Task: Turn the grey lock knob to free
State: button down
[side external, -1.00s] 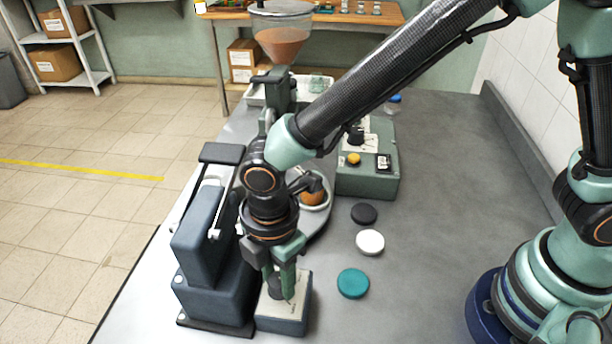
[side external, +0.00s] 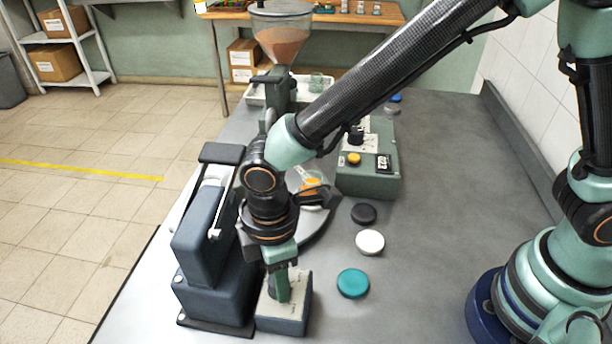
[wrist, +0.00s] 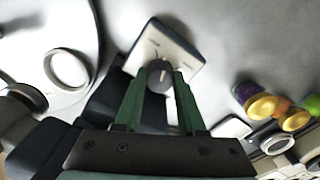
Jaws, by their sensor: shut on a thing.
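The grey lock knob (wrist: 158,76) sits on the pale top plate of a small dark blue box (wrist: 174,40) in the wrist view. A light line marks its top; lettering on the plate is too small to read. My gripper (wrist: 160,84) has its green fingers on both sides of the knob, shut on it. In the side external view my gripper (side external: 284,298) points down at the box (side external: 283,324), and the fingers hide the knob there.
A dark blue press-like machine (side external: 212,255) with a lever stands close left of the box. Teal (side external: 353,283), white (side external: 370,242) and black (side external: 364,213) lids lie to the right. A green control box (side external: 369,182) stands behind. The right side of the bench is clear.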

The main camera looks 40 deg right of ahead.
jog(key=m, duration=0.6)
jog(key=shift+m, duration=0.3)
jog(key=m, duration=0.6)
dwell(0.4)
jog(key=c, duration=0.5)
grip_release()
notch_tip(320, 180, up, 12)
jog(key=shift+r, duration=0.1)
